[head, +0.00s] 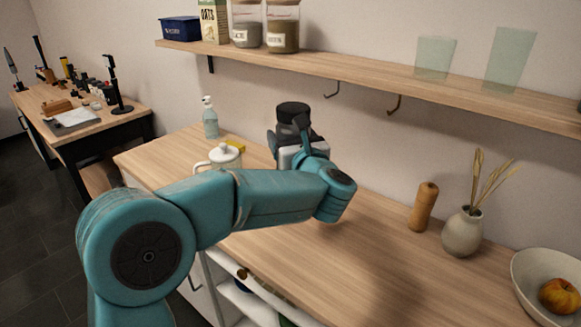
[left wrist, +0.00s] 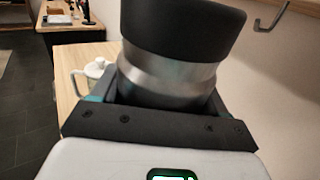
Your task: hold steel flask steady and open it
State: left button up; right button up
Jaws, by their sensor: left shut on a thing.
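The steel flask has a brushed metal body (left wrist: 165,80) and a wide black lid (left wrist: 183,25), large in the left wrist view. My left gripper (left wrist: 160,103) is shut around the metal body below the lid. The lid is on the flask. In the head view the black lid (head: 293,110) shows above my teal left arm. My arm and wrist hide the lower flask and most of the gripper there. My right gripper is in neither view.
A white lidded pot (head: 224,157) and a soap bottle (head: 210,122) stand left of the flask. A wooden mill (head: 424,207), a vase (head: 463,233) and a fruit bowl (head: 530,292) stand right. A shelf (head: 350,70) with hooks hangs above. The counter's middle is clear.

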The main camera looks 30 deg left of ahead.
aim_at(290, 121)
pick_arm(q)
jog(key=shift+r, duration=1.9)
jog(key=o, duration=0.7)
jog(key=c, duration=1.1)
